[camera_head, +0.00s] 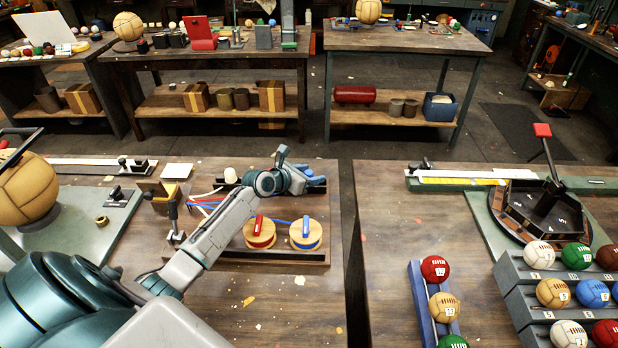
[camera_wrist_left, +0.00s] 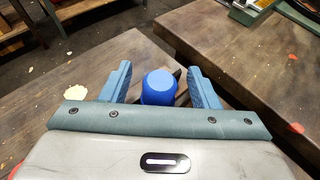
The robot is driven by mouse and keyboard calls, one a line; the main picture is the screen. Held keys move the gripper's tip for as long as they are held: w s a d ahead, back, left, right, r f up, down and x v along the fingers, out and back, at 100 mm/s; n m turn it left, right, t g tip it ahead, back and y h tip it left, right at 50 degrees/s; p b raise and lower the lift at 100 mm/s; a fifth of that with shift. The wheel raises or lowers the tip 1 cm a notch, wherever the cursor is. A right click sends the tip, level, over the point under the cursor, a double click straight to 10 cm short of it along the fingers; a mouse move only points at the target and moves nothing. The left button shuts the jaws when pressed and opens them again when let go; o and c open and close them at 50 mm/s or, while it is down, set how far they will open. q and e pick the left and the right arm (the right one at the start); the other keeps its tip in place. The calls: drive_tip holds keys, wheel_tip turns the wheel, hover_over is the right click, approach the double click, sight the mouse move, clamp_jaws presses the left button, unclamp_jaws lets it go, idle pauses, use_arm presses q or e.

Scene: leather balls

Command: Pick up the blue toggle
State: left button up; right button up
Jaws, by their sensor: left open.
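A blue rounded piece with a lighter flat top, seemingly the blue toggle (camera_wrist_left: 160,90), stands between the fingers of my left gripper (camera_wrist_left: 159,68) in the left wrist view. The fingers are open, one on each side, with a visible gap to the right finger; contact at the left one is unclear. In the head view my left gripper (camera_head: 314,180) reaches the far right corner of the dark board, and its blue fingers make the toggle hard to tell apart. A blue cord runs towards this spot. My right gripper is not in view.
Two wooden discs, one with a red bar (camera_head: 259,228) and one with a blue bar (camera_head: 306,229), sit nearer on the board. A white knob (camera_head: 231,174) stands left of the gripper. A gap separates this bench from the right bench (camera_head: 395,240), which holds numbered leather balls (camera_head: 435,268).

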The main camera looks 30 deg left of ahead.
use_arm(q)
drive_tip(key=shift+s, duration=0.1)
drive_tip(key=shift+c, duration=0.4)
drive_tip(key=c, duration=0.9)
drive_tip(key=shift+r, duration=0.1)
